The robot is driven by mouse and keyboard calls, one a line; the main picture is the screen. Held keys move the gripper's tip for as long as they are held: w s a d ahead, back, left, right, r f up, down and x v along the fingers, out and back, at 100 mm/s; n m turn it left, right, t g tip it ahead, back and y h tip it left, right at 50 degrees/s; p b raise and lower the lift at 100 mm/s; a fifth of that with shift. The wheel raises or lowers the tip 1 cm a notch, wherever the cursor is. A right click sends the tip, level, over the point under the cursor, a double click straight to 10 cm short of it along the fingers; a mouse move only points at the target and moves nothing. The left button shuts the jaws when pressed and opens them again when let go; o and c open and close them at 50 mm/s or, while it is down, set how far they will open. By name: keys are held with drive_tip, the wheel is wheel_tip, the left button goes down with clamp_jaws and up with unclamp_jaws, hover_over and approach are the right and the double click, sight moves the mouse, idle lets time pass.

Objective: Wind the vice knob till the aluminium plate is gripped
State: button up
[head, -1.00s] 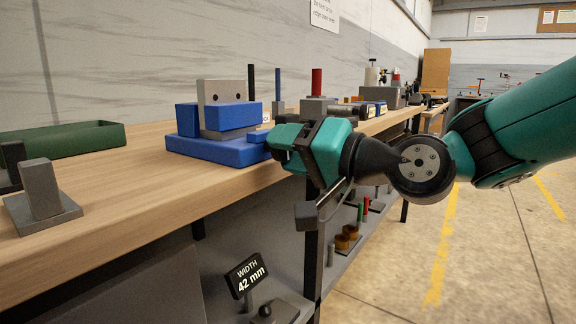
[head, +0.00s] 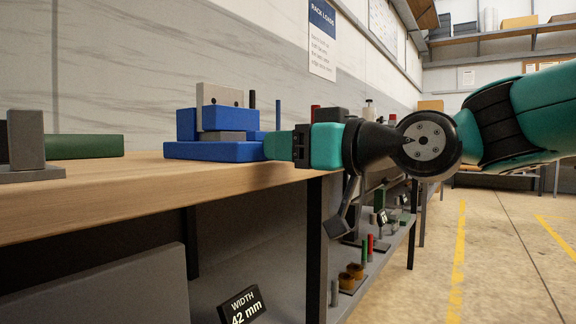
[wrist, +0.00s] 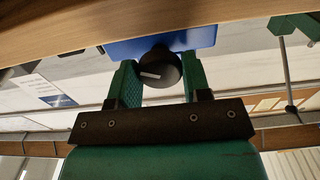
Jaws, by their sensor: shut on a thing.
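The blue vice (head: 212,152) stands on the wooden bench, and also shows in the wrist view (wrist: 195,37). A pale grey upright plate (head: 218,94) with dark holes stands in it behind a blue block; its lower part is hidden, so I cannot tell whether the jaws touch it. My gripper (head: 272,146) is at the vice's right end. In the wrist view, the dark round knob (wrist: 165,68) with a white mark sits between the two green fingers of my gripper (wrist: 160,78), which are shut on it. The fingers hide the knob in the head view.
A grey block on a base (head: 28,145) and a green tray (head: 85,146) lie left on the bench (head: 130,195). Rods and other items stand behind my gripper. A shelf below holds a "WIDTH 42 mm" sign (head: 242,305). The floor at right is clear.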

drive_tip(key=shift+w+d+f+n+b, duration=0.1)
drive_tip(key=shift+f+n+b, duration=0.05)
drive_tip(key=shift+n+b, duration=0.8)
drive_tip(key=shift+n, duration=0.25)
drive_tip(key=o, duration=0.9)
drive_tip(key=shift+o, duration=0.2)
drive_tip(key=p+v, duration=0.6)
drive_tip(key=v, duration=1.1)
drive_tip(key=shift+p, duration=0.35)
